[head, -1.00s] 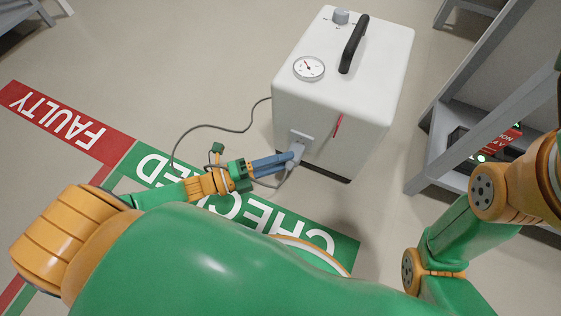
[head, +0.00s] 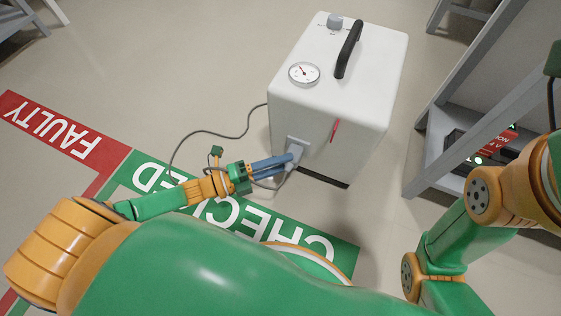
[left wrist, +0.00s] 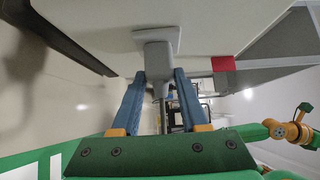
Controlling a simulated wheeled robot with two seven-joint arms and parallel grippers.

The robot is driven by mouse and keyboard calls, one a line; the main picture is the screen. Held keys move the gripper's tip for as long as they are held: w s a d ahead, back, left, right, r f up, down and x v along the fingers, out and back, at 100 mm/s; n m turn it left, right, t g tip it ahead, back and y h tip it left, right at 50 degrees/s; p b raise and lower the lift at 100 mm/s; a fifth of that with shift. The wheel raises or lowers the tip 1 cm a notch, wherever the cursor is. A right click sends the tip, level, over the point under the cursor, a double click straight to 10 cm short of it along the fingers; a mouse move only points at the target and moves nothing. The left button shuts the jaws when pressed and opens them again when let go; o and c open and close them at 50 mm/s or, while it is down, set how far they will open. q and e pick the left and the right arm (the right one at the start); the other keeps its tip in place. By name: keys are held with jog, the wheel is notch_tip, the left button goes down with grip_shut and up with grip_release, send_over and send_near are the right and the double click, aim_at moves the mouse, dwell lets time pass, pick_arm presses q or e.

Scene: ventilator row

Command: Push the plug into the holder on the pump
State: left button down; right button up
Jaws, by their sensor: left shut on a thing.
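The white pump (head: 325,115) stands on the floor, with a grey holder plate (head: 297,142) low on its front side. My left gripper (head: 291,160) is shut on the grey plug (head: 296,152) and holds it at the holder. In the left wrist view the plug (left wrist: 157,58) sits between the two blue fingers (left wrist: 159,85), its front end against the holder plate (left wrist: 157,38). No clear gap shows there, but how deep the plug sits is hidden. My right arm shows at the right; its gripper is out of view.
A grey cable (head: 205,133) runs from the pump's side across the floor. A green CHECKED strip (head: 250,220) and a red FAULTY strip (head: 50,130) mark the floor. A grey shelf (head: 440,150) stands right of the pump.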

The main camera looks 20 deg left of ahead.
pick_arm(q)
jog(key=shift+c, duration=1.7)
grip_release()
